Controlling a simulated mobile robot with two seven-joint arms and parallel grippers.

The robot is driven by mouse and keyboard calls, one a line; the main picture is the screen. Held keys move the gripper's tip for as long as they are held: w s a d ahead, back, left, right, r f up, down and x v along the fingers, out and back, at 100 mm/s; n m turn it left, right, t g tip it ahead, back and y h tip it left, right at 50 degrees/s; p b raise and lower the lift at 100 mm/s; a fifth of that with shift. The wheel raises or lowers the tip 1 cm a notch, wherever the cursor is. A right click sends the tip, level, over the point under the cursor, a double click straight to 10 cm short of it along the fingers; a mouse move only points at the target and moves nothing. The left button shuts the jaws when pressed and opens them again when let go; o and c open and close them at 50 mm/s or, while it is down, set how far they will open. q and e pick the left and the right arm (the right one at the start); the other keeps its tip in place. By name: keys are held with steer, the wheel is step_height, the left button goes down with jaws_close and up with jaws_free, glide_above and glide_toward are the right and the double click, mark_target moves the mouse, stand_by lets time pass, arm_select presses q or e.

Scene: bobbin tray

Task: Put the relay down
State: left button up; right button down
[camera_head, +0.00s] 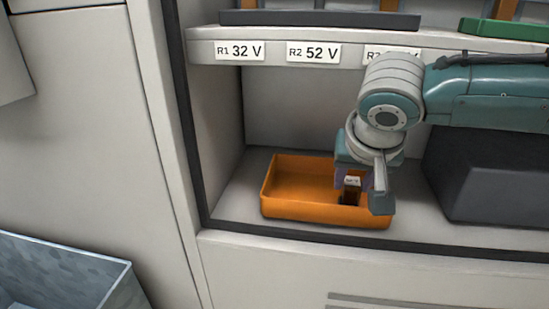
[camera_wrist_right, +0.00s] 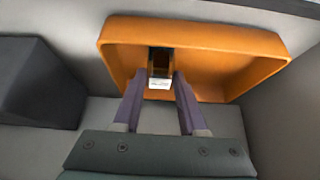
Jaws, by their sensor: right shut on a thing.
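The relay (camera_head: 350,190) is a small dark block with a white label on top. My right gripper (camera_head: 356,187) is shut on it, at the right part of an orange tray (camera_head: 283,206). In the right wrist view the relay (camera_wrist_right: 161,67) sits between the two purple fingers of my right gripper (camera_wrist_right: 160,85), inside the rim of the orange tray (camera_wrist_right: 130,28). I cannot tell whether the relay touches the tray floor. My left gripper is not in view.
The tray stands on a cabinet shelf. A dark grey block (camera_head: 490,185) stands to its right, and it also shows in the wrist view (camera_wrist_right: 38,85). A labelled shelf edge (camera_head: 270,52) runs above. A grey bin (camera_head: 75,270) is at lower left.

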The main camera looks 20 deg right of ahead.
steer(key=shift+f, duration=0.1)
steer(key=shift+c, duration=2.2)
jaws_free()
